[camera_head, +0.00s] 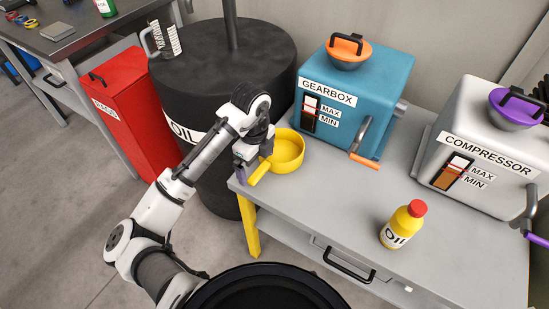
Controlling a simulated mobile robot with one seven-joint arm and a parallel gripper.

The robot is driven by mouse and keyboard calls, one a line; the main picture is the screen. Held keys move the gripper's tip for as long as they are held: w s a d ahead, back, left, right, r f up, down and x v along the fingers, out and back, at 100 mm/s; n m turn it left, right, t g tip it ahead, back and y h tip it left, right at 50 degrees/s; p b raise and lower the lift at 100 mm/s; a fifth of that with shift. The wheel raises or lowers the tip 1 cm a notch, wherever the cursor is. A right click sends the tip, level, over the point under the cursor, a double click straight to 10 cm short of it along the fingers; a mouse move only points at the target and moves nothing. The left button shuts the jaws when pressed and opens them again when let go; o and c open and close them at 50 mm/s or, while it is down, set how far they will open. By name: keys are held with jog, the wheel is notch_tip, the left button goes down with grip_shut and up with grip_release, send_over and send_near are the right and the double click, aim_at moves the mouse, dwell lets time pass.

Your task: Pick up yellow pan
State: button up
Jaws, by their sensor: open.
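The yellow pan (287,152) sits upright on the grey table near its back left corner, below the gearbox. Its yellow handle (260,173) points down and left toward the table's left edge. My gripper (245,176) is at the left end of the handle, pointing down, and its jaws are open. Whether a finger touches the handle cannot be told from this view. My gripper and wrist hide a small part of the pan's left side.
A blue gearbox (378,85) stands behind the pan, with an orange-handled lever beside it. A white compressor (465,170) stands at right. A yellow oil bottle (402,228) stands near the front. A black oil barrel (215,70) is behind my arm. The table's (320,205) middle is clear.

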aim_at(259, 171)
jog(key=shift+d+f+p, duration=0.15)
jog(key=shift+f+p, duration=0.25)
jog(key=shift+f, duration=1)
jog(key=shift+d+f+p, duration=0.15)
jog(key=shift+f+p, duration=0.2)
jog(key=shift+f, duration=1)
jog(key=shift+c, duration=0.3)
jog(key=c, duration=1.1)
jog(key=shift+o, duration=0.2)
jog(key=shift+r, duration=0.1)
